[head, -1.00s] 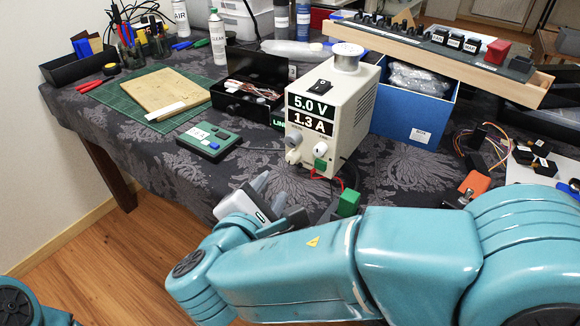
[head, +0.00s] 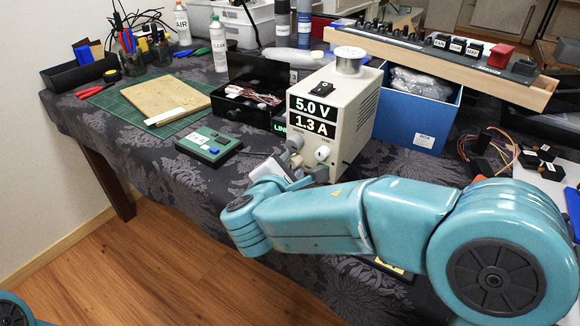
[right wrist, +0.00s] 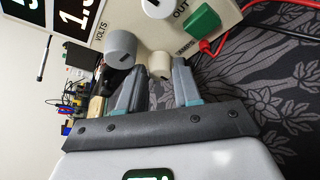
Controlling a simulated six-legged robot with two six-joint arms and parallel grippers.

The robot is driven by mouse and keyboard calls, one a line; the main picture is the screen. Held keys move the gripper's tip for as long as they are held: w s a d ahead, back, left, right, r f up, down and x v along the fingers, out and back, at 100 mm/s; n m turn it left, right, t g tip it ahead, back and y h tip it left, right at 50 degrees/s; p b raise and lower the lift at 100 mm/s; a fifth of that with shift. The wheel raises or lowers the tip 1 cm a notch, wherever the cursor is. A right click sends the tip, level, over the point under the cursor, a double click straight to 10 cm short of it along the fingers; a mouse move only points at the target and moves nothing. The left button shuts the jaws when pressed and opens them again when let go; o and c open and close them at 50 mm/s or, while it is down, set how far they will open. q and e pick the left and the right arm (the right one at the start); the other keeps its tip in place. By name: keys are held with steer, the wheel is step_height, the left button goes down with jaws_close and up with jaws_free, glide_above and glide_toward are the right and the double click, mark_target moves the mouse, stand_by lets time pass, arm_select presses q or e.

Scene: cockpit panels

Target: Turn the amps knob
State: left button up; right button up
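The power supply (head: 343,105) stands on the table, its displays reading 5.0 V and 1.3 A. In the right wrist view the beige amps knob (right wrist: 160,66) is beside the AMPS label, next to the grey volts knob (right wrist: 120,48). My right gripper (right wrist: 160,75) is open, with one finger on each side of the amps knob and narrow gaps seeming to show; I cannot tell whether either finger touches it. In the head view my right gripper (head: 296,171) is at the front panel's lower left, partly hiding it. My left gripper is out of view.
The white output knob (right wrist: 157,8) and a green part (right wrist: 203,22) with red leads are close to the right finger. A black box (head: 252,90), a green device (head: 209,145) and a blue box (head: 420,112) stand around the supply.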

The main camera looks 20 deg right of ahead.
jaws_close()
steer(key=shift+r+p, duration=0.15)
steer(key=shift+p, duration=0.3)
steer(key=n+g+h+p, duration=0.1)
steer(key=n+p, duration=0.1)
steer(key=p, duration=0.4)
steer(key=n+g+h+p, duration=0.1)
steer(key=n+g+p, duration=0.1)
steer(key=p, duration=0.4)
steer(key=n+g+p, duration=0.2)
steer(key=n+p, duration=0.1)
steer(key=p, duration=0.3)
steer(key=shift+w+a+r+n+h, duration=0.25)
steer(key=shift+w+a+n+h, duration=0.05)
steer(key=shift+w+a+h, duration=0.1)
steer(key=shift+f+n+g+h+p, duration=0.25)
steer(key=shift+n+g+h+p, duration=0.2)
steer(key=shift+n+p, duration=0.6)
steer(key=shift+o, duration=1.2)
jaws_free()
steer(key=shift+m, duration=0.25)
steer(key=shift+p, duration=0.35)
